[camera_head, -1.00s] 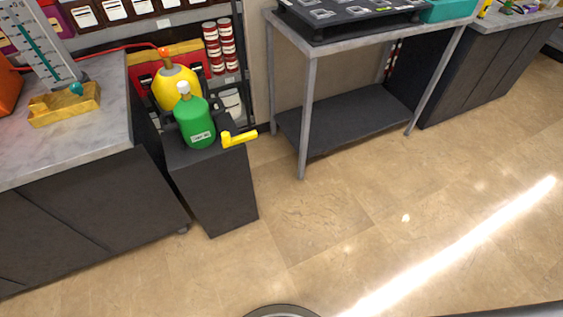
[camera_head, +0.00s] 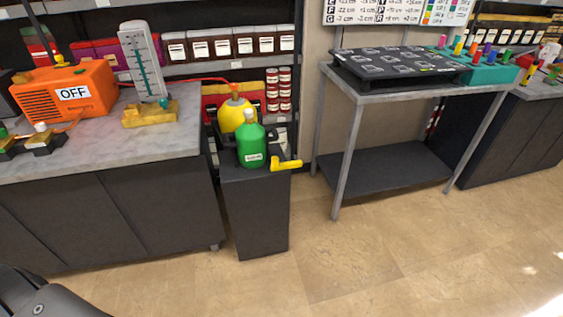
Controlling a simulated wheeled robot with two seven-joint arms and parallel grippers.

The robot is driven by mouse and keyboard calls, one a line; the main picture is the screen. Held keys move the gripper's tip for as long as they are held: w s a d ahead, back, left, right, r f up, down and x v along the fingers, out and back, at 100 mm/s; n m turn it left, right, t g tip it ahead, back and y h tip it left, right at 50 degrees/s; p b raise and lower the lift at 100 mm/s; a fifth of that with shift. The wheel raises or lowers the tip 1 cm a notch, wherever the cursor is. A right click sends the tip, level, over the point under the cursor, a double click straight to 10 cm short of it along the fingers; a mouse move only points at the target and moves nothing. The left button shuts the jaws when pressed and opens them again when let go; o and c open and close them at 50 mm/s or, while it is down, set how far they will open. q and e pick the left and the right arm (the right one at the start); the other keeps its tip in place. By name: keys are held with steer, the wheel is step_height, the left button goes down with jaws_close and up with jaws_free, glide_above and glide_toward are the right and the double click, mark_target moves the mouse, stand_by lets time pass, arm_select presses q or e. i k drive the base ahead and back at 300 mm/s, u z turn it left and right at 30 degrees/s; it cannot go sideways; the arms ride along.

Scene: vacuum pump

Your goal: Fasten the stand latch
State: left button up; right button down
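A dark grey stand (camera_head: 255,212) stands on the floor beside the left counter. A yellow handle-like piece (camera_head: 287,165), which looks like the stand latch, sticks out to the right at the stand's top edge. I cannot tell from here whether it is fastened. Neither gripper is in view.
The left counter (camera_head: 95,150) holds an orange machine (camera_head: 72,93) marked OFF and a gauge (camera_head: 146,65) on a yellow base. A metal table (camera_head: 400,94) with a black tray (camera_head: 396,68) stands to the right. The floor (camera_head: 350,265) in front is clear.

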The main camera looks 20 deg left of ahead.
mark_target(276, 165)
steer(key=u, duration=0.55)
steer(key=i, duration=0.7)
steer(key=u, duration=0.5)
